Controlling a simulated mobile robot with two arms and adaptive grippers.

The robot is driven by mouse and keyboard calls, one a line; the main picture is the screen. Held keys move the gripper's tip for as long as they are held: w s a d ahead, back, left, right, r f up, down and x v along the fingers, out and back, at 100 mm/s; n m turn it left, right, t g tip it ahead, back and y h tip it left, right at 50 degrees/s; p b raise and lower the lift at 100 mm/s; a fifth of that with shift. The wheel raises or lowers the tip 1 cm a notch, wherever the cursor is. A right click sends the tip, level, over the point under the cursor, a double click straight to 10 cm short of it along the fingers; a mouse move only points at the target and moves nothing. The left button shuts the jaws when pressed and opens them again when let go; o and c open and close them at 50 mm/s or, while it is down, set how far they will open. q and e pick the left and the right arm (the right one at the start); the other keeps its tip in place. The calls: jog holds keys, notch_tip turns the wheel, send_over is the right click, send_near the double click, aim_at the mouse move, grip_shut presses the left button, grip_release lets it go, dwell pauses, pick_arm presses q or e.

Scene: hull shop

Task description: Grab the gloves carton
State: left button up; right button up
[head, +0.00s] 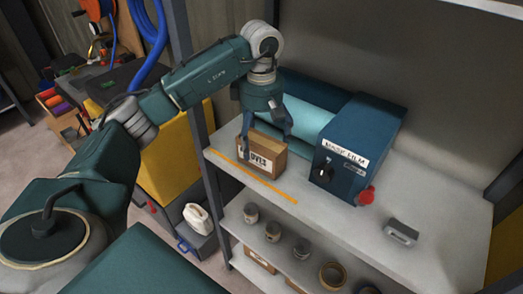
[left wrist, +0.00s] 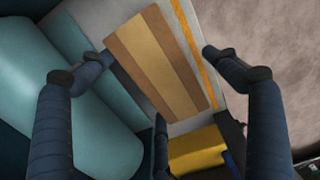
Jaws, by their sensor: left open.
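The gloves carton (head: 259,158) is a small brown cardboard box with a white lettered label on its front. It stands on the upper shelf (head: 343,223) near the front edge, beside an orange line. My left gripper (head: 264,141) is open above the carton with its fingers pointing down. In the left wrist view the striped brown top of the carton (left wrist: 157,64) lies between the spread fingers of the gripper (left wrist: 150,75). I cannot tell whether any finger touches it. My right gripper is not in view.
A blue mask film dispenser (head: 351,145) with a teal roll (head: 302,109) stands just behind and right of the carton. A grey tool (head: 401,233) lies at the right. The lower shelf holds several small cans and a tape roll (head: 333,275). A shelf post (head: 190,75) rises left.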

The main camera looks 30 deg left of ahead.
pick_arm(q)
jog(key=f, duration=0.1)
jog(key=f+p, duration=0.2)
jog(key=f, duration=0.1)
jog(key=shift+w+d+f, duration=0.1)
jog(key=shift+w+d, duration=0.1)
jog(key=shift+d, duration=0.15)
jog(key=shift+f, duration=0.1)
jog(key=shift+c, duration=0.5)
jog(key=c, duration=1.3)
jog(key=shift+c, duration=0.4)
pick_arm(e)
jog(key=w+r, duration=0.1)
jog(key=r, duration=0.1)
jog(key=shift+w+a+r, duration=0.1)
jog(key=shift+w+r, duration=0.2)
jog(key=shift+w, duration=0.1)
